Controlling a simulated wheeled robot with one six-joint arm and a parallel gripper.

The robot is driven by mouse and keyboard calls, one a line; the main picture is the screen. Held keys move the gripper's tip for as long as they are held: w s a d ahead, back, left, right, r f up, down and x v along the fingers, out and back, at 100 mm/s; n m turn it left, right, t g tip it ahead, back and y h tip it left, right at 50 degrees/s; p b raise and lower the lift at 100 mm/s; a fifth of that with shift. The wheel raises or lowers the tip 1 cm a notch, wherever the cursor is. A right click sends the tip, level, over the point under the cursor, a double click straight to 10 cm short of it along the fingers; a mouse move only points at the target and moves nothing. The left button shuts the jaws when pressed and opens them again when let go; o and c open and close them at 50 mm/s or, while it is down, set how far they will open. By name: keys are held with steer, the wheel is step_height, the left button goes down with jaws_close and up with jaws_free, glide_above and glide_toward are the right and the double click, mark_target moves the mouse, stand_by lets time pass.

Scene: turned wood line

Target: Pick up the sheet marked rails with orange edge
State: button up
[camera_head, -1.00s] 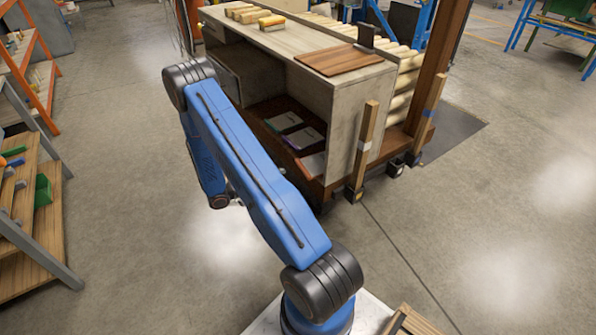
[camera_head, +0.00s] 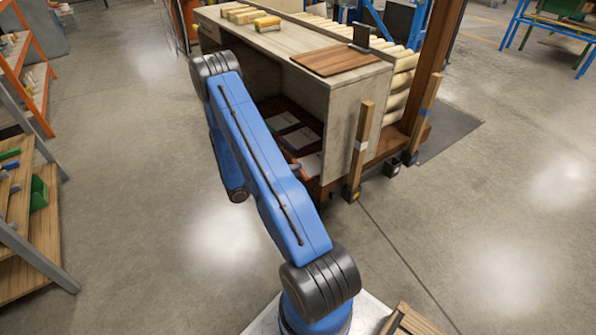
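The markings are too small to read, so I cannot tell which one says rails. My blue arm crosses in front of the bay and hides part of it. My gripper is hidden behind my arm.
A brown board (camera_head: 335,60) and yellow-topped blocks (camera_head: 266,23) lie on the bench top. A wooden post (camera_head: 360,145) stands at the bench's right front corner. Shelves with a green bin (camera_head: 39,192) stand at left.

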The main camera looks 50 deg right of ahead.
steer(key=shift+c, duration=0.6)
jaws_close()
step_height(320, 180, up, 2)
steer(key=shift+r, duration=0.25)
steer(key=w+a+r, duration=0.2)
steer(key=a, duration=0.4)
steer(key=w+a+r, duration=0.3)
steer(key=a, duration=0.3)
steer(key=shift+w+a, duration=0.35)
